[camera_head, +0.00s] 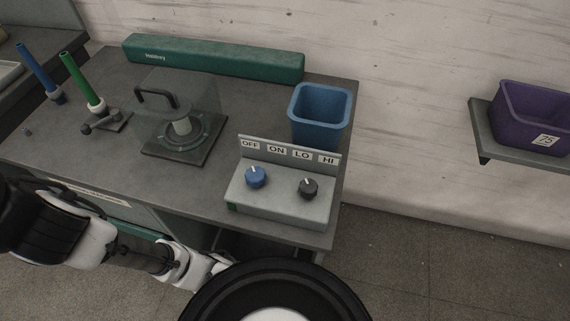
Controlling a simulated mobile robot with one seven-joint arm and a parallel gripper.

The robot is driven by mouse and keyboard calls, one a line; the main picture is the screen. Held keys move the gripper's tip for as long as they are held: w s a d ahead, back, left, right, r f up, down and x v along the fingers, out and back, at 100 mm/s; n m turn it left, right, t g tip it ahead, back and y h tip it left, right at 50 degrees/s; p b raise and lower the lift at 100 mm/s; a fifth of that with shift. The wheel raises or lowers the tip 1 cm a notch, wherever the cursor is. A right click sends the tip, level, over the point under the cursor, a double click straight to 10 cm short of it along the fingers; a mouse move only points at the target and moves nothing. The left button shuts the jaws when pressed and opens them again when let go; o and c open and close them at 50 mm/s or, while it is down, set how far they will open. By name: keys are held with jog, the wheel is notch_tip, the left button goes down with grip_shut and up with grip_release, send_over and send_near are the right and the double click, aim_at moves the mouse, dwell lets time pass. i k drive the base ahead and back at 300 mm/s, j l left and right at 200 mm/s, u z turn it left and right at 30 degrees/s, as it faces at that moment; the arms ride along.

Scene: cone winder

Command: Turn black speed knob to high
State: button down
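The black speed knob (308,187) sits on the right of a grey control box (275,205) at the table's front right. Its white pointer mark tilts up and left, toward the LO label (302,154). The HI label (328,159) is at the right end of the box's back plate. A blue knob (256,177) sits to the left, below the OFF and ON labels, its mark pointing up and slightly left. My arm reaches in from the left, below the table's front edge. My gripper is not visible; the arm's far end disappears behind my round black body part.
A blue bin (320,118) stands behind the control box. A clear-covered winder with a black handle (157,97) stands to its left on the grey table (75,140). Blue and green rods (83,80) stand further left. A purple bin (530,118) sits on a wall shelf at right.

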aim_at(308, 188)
jog(key=z, duration=0.3)
jog(key=l+u, duration=0.1)
jog(key=l, duration=0.3)
jog(key=k+l+u, duration=0.1)
jog(key=l, duration=0.3)
jog(key=k+l+u, duration=0.1)
jog(key=l, duration=0.35)
